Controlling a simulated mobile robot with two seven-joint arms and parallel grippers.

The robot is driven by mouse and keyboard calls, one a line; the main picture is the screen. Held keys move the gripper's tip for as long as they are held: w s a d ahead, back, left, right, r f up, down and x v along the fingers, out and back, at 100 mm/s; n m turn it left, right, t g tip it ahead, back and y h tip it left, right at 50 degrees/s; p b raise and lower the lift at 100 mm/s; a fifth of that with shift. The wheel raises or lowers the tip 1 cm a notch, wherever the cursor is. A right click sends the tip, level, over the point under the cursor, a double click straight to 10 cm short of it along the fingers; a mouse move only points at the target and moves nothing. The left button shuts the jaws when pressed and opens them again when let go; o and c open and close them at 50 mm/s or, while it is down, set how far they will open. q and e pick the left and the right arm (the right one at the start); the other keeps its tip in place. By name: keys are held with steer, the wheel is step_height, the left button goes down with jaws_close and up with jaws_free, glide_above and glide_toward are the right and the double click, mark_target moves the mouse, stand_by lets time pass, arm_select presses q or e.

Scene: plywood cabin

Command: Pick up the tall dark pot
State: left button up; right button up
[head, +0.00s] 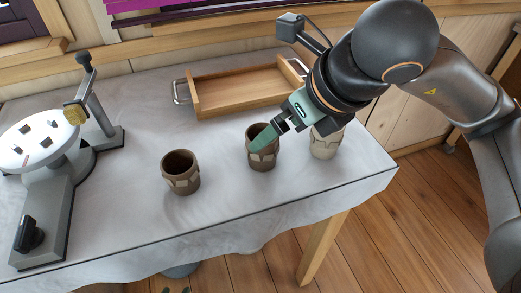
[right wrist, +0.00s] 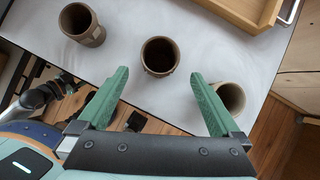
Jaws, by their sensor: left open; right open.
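The tall dark pot (head: 263,158) stands upright on the table, in the middle of a row of three pots. It also shows in the right wrist view (right wrist: 160,70), ahead of the fingertips and centred between them. My right gripper (head: 262,138) comes in from the right, and its green finger hides part of the pot's rim. In the right wrist view its two fingers (right wrist: 163,85) are spread with nothing between them. Whether a finger touches the pot I cannot tell.
A wider brown pot (head: 181,178) stands to the left, and a pale pot (head: 325,147) stands close on the right, partly behind my arm. A wooden tray (head: 235,97) with metal handles lies behind. A grey device with a round white plate (head: 38,136) occupies the table's left.

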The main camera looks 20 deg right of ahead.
mark_target(265, 160)
steer(key=x, duration=0.7)
steer(key=shift+w+a+f, duration=0.2)
steer(key=shift+w+a, duration=0.05)
steer(key=shift+w, duration=0.05)
steer(key=shift+c, duration=0.2)
steer(key=c, duration=1.5)
steer(key=shift+r, duration=0.1)
